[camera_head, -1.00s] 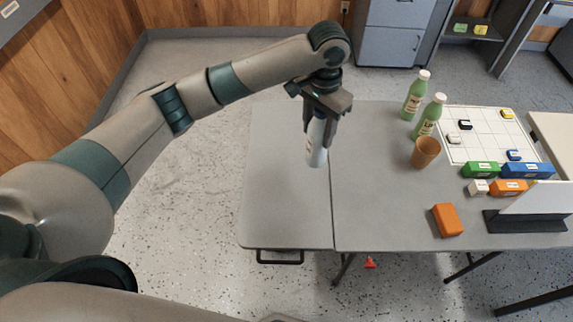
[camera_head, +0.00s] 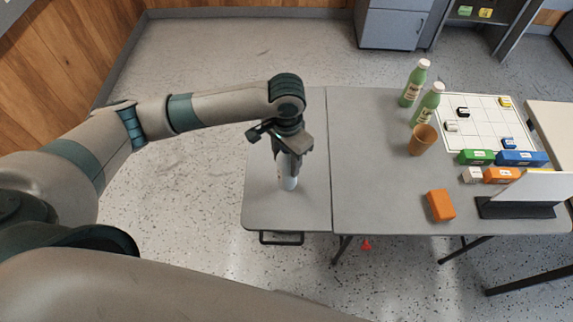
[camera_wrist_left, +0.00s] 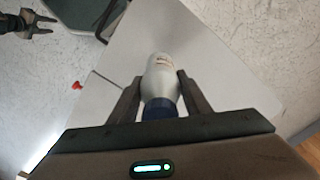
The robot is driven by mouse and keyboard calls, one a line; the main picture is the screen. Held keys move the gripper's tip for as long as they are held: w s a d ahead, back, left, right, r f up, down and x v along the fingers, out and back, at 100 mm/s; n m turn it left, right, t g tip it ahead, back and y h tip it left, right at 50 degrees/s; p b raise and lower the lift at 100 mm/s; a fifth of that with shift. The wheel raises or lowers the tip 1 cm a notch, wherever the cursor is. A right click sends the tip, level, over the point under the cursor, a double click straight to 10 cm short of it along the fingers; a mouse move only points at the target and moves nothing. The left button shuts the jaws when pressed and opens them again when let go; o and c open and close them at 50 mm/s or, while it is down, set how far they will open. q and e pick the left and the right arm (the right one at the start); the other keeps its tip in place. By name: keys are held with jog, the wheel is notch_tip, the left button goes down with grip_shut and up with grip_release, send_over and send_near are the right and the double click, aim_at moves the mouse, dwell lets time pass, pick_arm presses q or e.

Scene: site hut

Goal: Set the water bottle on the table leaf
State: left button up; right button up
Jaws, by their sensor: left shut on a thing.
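The water bottle (camera_head: 288,183) is white and upright over the table leaf (camera_head: 262,216), the grey left section beyond the seam. My left gripper (camera_head: 289,166) is shut on it from above. In the left wrist view the bottle (camera_wrist_left: 163,72) stands between the two fingers (camera_wrist_left: 160,90), its blue cap nearest the palm. I cannot tell whether its base touches the leaf. My right gripper (camera_wrist_left: 28,24) shows at the upper left of the left wrist view, fingers apart and empty, away from the bottle.
On the main table (camera_head: 375,190) are two green bottles (camera_head: 414,83) (camera_head: 427,104), a brown cup (camera_head: 422,140), an orange block (camera_head: 440,206), a white grid board (camera_head: 480,112) and several coloured blocks. The leaf around the bottle is clear.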

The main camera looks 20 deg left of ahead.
pick_arm(q)
jog(key=shift+f+p, duration=0.7)
jog(key=shift+f, duration=1.3)
jog(key=o, duration=1.4)
jog(key=shift+f, duration=0.1)
notch_tip(320, 180, up, 11)
jog(key=b, duration=0.3)
jog(key=shift+r, duration=0.65)
